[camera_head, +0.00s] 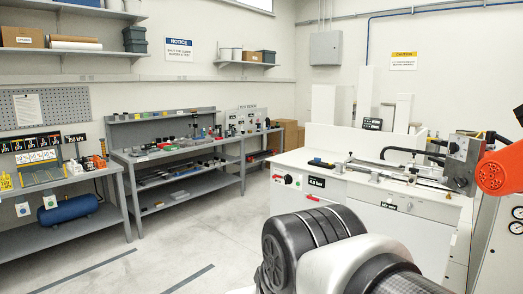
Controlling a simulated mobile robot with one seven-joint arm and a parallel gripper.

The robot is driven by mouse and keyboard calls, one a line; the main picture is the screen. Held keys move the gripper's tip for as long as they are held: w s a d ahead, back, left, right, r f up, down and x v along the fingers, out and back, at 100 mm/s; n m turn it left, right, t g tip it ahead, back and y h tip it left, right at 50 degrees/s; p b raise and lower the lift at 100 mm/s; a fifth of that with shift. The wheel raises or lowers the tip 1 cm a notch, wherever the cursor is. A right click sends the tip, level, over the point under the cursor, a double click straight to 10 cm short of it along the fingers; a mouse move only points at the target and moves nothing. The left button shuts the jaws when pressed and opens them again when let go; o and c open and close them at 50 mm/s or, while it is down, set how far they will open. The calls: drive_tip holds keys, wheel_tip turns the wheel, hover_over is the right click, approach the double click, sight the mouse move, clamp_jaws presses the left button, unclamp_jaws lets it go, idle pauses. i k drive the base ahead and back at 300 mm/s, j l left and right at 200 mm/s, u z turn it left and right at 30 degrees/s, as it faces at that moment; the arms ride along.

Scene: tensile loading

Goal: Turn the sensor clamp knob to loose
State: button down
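I cannot pick out the sensor clamp knob with certainty. A white bench machine (350,205) stands at centre right, with a grey block (462,158) and black hoses at its right end. A small black round knob (288,179) sits on its front panel, beside a red part and a green-edged label. A large orange round part (500,172) shows beside the grey block at the right edge; what it belongs to is unclear. The black and light grey rounded links in the foreground appear to be my arm. My gripper is not in view.
A grey shelf bench (180,150) with many small items stands along the back left wall. Another bench (75,183) at the left carries signs and has a blue tank (68,208) below. Open floor (190,240) lies between these benches and the machine.

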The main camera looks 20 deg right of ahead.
sight(462, 182)
drive_tip(key=z, duration=2.55)
drive_tip(key=i+j+z, duration=0.15)
drive_tip(key=j+z, duration=0.15)
drive_tip(key=i+j+z, duration=0.1)
drive_tip(key=j+z, duration=0.5)
drive_tip(key=i+j+z, duration=0.15)
drive_tip(key=j, duration=0.45)
drive_tip(key=j+z, duration=0.15)
drive_tip(key=j, duration=0.4)
drive_tip(key=j+z, duration=0.1)
drive_tip(key=j, duration=1.75)
